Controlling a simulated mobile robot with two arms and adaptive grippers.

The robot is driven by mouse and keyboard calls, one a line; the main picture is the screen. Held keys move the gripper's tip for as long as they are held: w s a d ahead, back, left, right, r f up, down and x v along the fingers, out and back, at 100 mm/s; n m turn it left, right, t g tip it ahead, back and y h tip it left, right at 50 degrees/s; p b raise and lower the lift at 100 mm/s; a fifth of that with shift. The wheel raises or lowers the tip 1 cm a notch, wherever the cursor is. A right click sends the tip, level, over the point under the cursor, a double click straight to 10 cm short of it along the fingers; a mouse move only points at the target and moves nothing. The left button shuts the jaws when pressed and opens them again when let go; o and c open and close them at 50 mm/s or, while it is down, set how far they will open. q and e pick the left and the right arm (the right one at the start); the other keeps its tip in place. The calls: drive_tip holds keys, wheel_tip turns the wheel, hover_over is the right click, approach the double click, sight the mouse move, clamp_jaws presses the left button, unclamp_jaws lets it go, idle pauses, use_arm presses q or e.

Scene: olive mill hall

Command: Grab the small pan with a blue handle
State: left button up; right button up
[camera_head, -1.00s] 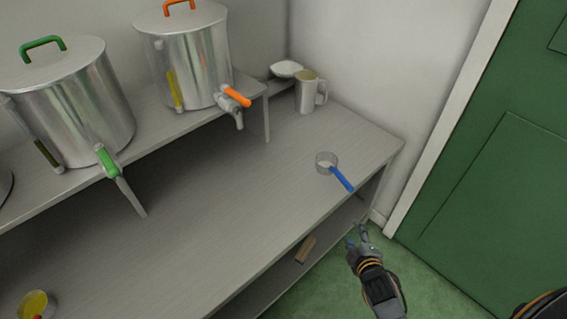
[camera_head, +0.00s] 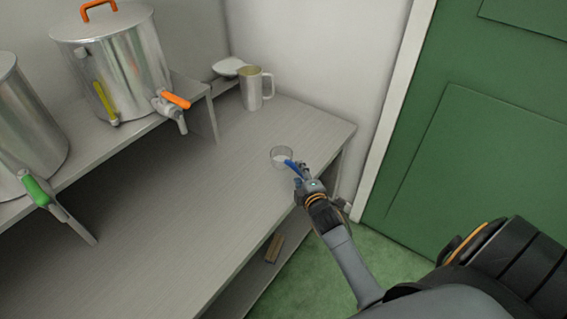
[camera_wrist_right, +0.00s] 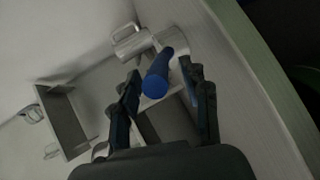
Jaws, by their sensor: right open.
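The small pan (camera_head: 281,155) is a little grey round pan on the bench top near its right end. Its blue handle (camera_head: 291,165) points toward my right gripper (camera_head: 303,172). In the right wrist view the blue handle (camera_wrist_right: 158,76) lies between the two open fingers of the right gripper (camera_wrist_right: 164,95), its end facing the camera. I cannot tell whether the fingers touch it. Part of the handle is hidden by the gripper in the head view. My left gripper is not in view.
A metal jug (camera_head: 251,90) and a white dish (camera_head: 228,67) are behind the pan. Steel drums with taps, one with an orange handle (camera_head: 176,100), stand on a raised shelf at left. A wooden block (camera_head: 273,248) lies on the lower shelf. A green door (camera_head: 470,130) is at right.

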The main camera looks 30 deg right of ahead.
sight(295, 167)
drive_tip(key=x, duration=0.4)
drive_tip(key=shift+a+f, duration=0.1)
drive_tip(key=shift+a, duration=0.05)
clamp_jaws()
